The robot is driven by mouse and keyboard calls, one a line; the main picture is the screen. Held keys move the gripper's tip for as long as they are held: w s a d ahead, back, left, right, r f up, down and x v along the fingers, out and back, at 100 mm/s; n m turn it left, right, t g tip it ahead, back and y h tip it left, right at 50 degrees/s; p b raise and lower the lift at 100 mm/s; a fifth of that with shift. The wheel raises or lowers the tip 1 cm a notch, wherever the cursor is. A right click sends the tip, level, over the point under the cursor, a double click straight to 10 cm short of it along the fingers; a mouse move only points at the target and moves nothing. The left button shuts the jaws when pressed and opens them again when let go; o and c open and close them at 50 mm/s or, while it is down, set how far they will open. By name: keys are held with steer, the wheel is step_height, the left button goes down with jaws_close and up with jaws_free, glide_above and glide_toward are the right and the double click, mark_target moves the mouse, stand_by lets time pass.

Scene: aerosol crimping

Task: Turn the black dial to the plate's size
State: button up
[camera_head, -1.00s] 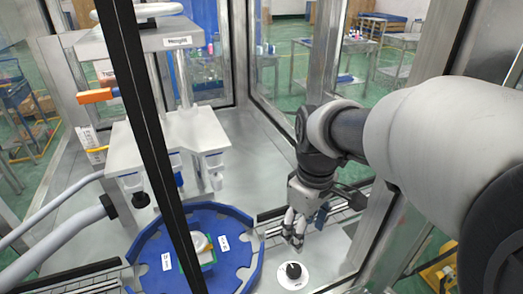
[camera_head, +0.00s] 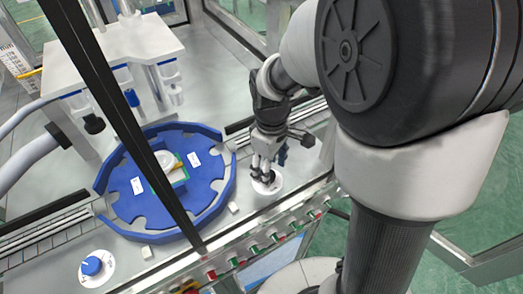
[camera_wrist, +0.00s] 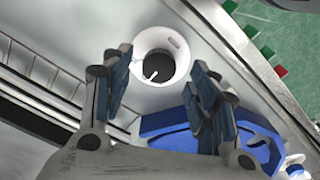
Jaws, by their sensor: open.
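The black dial (camera_wrist: 157,68) with a white pointer line sits in a white ring (camera_wrist: 176,43) with small, unreadable marks. In the wrist view it lies between and beyond my gripper's (camera_wrist: 160,76) two spread fingers. In the head view my gripper (camera_head: 264,174) points down over the white ring (camera_head: 277,187) and hides most of the dial. I cannot tell whether the fingers touch it. A green-edged plate (camera_head: 180,182) with a pale round part lies on the blue round table (camera_head: 118,194), left of the gripper. White labels (camera_head: 194,159) there are too small to read.
A blue dial (camera_head: 91,266) in a white ring is at the lower left. A row of red and green buttons (camera_head: 254,249) lines the front edge. A dark frame post crosses the head view. A white machine head (camera_head: 112,52) stands behind the blue table.

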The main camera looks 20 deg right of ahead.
steer(key=shift+f+b, duration=0.3)
steer(key=shift+f, duration=1.05)
steer(key=shift+c, duration=0.3)
steer(key=c, duration=1)
steer(key=shift+m, duration=0.4)
steer(key=m+p, duration=0.2)
steer(key=m, duration=0.2)
steer(key=shift+r+m, duration=0.1)
steer(key=shift+m, duration=0.2)
steer(key=shift+a+m+p, duration=0.15)
steer(key=shift+m+p, duration=0.7)
steer(key=shift+m, duration=1.45)
